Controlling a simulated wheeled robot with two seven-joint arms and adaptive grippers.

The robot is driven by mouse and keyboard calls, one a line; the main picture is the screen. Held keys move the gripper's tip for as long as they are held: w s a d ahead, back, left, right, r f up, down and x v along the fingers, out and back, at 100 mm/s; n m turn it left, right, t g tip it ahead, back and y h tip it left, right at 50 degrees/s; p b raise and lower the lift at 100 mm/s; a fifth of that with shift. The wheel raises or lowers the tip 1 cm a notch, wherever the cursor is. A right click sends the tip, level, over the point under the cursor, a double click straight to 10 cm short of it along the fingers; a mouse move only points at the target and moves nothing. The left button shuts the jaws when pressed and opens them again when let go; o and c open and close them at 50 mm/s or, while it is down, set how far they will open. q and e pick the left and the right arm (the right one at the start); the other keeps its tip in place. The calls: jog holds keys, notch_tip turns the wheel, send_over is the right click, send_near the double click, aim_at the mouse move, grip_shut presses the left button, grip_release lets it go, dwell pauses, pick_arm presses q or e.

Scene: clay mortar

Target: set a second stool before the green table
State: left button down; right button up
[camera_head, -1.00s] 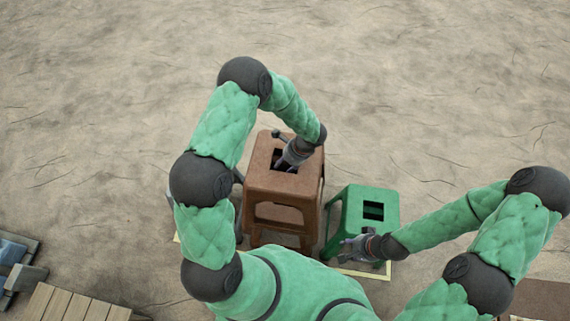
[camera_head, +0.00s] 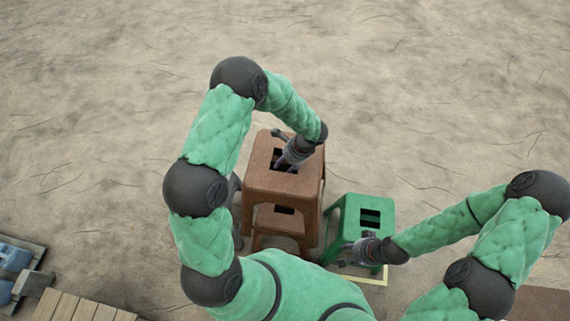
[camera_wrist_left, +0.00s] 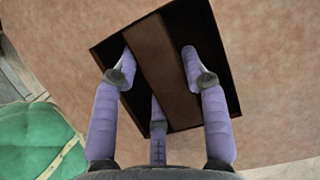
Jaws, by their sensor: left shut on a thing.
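A brown stool (camera_head: 259,181) is in the middle of the head view, with a slot in its top. My left gripper (camera_head: 283,165) reaches down into that slot. In the left wrist view the purple fingers (camera_wrist_left: 160,100) stand on both sides of the bar (camera_wrist_left: 158,70) across the slot, shut on it. Below the stool's seat, another brown surface with a dark slot (camera_head: 284,210) shows; it looks like a second stool underneath. A green stool (camera_head: 352,214) stands to the right. My right gripper (camera_head: 349,259) is at its near side; its fingers are too small to read. No green table is recognisable.
Pale yellow edging (camera_head: 374,280) lies on the ground by the green stool. Wooden planks (camera_head: 75,308) and blue-grey items (camera_head: 18,270) are at the lower left. The sandy ground beyond the stools is clear.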

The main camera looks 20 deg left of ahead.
pick_arm(q)
jog(key=shift+r+p, duration=1.5)
jog(key=shift+r, duration=1.05)
